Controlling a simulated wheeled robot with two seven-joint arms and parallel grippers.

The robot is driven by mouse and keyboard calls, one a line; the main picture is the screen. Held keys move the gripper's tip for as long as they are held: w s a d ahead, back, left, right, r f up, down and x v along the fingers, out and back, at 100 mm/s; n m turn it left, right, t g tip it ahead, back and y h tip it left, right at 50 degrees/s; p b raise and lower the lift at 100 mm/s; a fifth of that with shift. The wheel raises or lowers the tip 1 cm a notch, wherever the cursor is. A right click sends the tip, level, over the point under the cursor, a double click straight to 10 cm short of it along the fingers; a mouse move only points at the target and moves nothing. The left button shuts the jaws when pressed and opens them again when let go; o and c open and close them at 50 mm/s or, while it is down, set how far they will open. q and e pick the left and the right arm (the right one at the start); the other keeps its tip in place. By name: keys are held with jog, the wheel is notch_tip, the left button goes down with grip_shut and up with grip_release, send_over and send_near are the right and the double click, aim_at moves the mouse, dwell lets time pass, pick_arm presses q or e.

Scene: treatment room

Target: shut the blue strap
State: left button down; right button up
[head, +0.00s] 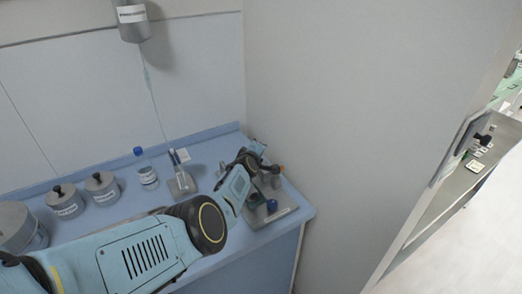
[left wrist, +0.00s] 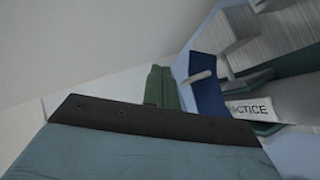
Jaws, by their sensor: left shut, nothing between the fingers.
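The blue strap (left wrist: 207,86) shows in the left wrist view as a dark blue upright band with a small pale peg across it. I cannot clearly make out the strap in that view. My right gripper is not in view.
The blue counter (head: 215,146) ends at a grey wall panel on the right. A blue-capped bottle (head: 147,173), a small holder (head: 182,184) and lidded metal jars (head: 102,188) stand further left.

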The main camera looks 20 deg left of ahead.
pick_arm(q)
jog(key=shift+w+d+f, duration=0.1)
jog(key=shift+w+f, duration=0.05)
jog(key=shift+f, duration=0.1)
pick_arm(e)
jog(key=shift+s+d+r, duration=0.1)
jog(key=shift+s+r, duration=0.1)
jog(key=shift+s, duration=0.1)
pick_arm(q)
jog(key=shift+r+p, duration=0.15)
jog(key=shift+p, duration=0.15)
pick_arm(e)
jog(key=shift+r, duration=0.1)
